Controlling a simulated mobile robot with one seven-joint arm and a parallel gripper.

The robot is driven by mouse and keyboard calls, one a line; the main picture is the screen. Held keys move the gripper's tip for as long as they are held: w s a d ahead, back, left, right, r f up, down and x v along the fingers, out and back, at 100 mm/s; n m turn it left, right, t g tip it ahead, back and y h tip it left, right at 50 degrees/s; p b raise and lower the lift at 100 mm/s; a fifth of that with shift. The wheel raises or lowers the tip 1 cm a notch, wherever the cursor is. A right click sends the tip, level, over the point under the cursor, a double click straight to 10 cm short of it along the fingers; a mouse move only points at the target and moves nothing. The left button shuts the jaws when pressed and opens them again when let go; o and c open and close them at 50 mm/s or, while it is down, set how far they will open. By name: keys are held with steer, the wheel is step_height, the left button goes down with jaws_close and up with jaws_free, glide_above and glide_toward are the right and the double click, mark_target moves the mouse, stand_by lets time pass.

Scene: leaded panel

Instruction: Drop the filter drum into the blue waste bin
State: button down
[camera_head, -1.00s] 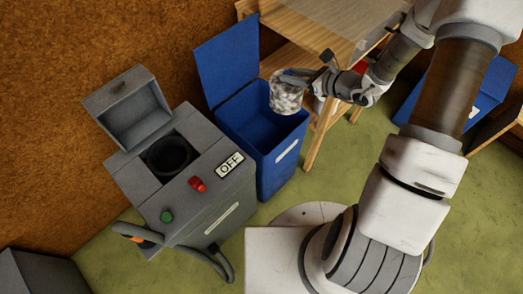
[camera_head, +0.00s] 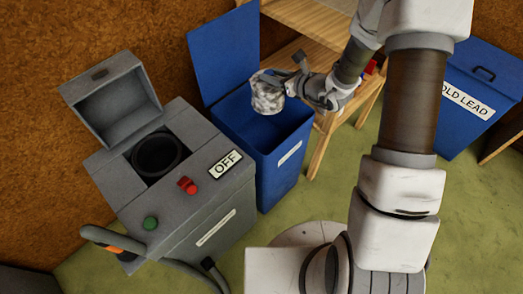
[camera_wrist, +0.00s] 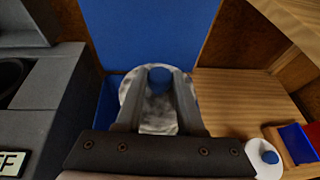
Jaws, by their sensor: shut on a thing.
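The filter drum (camera_head: 267,93) is a mottled grey-white cylinder. My gripper (camera_head: 284,82) is shut on it and holds it over the open mouth of the blue waste bin (camera_head: 282,160). The bin's lid (camera_head: 220,52) stands open at the back. In the wrist view the drum (camera_wrist: 155,122) sits between the two fingers of my gripper (camera_wrist: 160,92), with a blue knob (camera_wrist: 160,77) on its top. The blue bin lid (camera_wrist: 150,30) shows behind it. The drum hides part of the bin's opening.
A grey machine (camera_head: 190,185) with an open lid, a round well and an OFF sign stands left of the bin. A wooden bench (camera_head: 325,20) is behind and right of it. Another blue bin, labelled OLD LEAD (camera_head: 475,105), stands at the right.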

steer(key=shift+f+b, duration=0.9)
steer(key=shift+f, duration=0.85)
steer(key=shift+c, duration=2.2)
jaws_free()
steer(key=p+v, duration=0.4)
steer(key=v, duration=1.3)
steer(key=shift+s, duration=0.25)
